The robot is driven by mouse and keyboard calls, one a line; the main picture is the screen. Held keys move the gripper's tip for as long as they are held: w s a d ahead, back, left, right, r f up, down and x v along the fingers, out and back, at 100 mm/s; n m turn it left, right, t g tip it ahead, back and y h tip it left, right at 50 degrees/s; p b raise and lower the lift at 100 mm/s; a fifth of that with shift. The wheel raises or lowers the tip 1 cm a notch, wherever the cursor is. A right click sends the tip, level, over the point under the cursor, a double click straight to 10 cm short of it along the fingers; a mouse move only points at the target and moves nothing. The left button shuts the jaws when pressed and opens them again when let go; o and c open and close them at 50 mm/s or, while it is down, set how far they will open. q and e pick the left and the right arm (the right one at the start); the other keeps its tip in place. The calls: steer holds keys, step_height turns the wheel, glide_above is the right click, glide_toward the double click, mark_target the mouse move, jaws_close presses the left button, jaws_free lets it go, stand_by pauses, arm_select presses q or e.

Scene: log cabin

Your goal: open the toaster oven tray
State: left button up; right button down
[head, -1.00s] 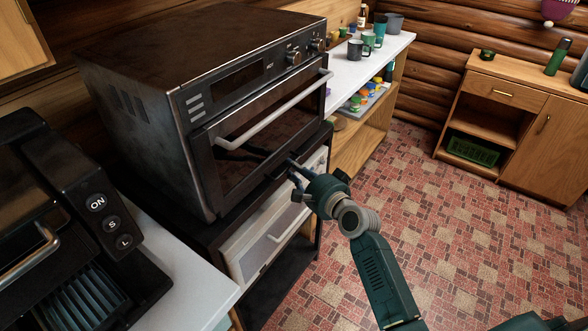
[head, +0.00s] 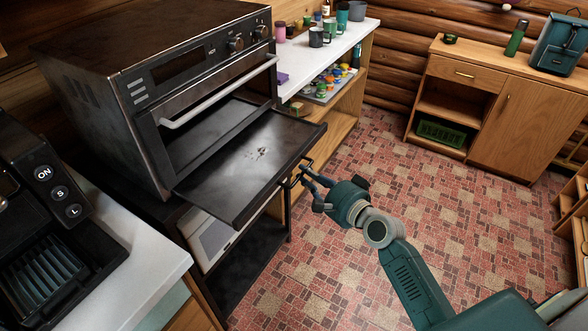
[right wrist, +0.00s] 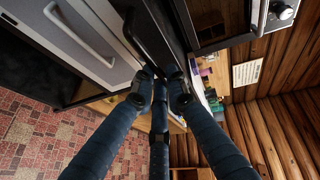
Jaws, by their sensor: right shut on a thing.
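The toaster oven (head: 150,80) is a large dark box with a silver bar handle, standing on a dark stand at the left of the head view. Its black tray (head: 250,160) sticks far out of the front, level, with pale crumbs on it. My right gripper (head: 303,177) is at the tray's front edge, shut on its small handle. In the right wrist view the fingers (right wrist: 158,85) close at the dark tray edge (right wrist: 150,35). The exact grip is partly hidden by the fingers. My left gripper is not in view.
A white appliance (head: 208,240) sits on the shelf below the oven. A black machine with ON, S and L buttons (head: 55,215) is at the left. Mugs (head: 318,37) stand on a white counter behind. The tiled floor (head: 350,140) right of the tray is clear.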

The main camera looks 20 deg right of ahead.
steer(key=shift+s+d, duration=0.85)
steer(key=shift+s, duration=0.2)
steer(key=c, duration=1.7)
jaws_free()
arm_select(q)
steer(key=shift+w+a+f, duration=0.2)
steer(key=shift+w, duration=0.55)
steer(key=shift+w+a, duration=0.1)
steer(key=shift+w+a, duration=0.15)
arm_select(e)
steer(key=v, duration=1.2)
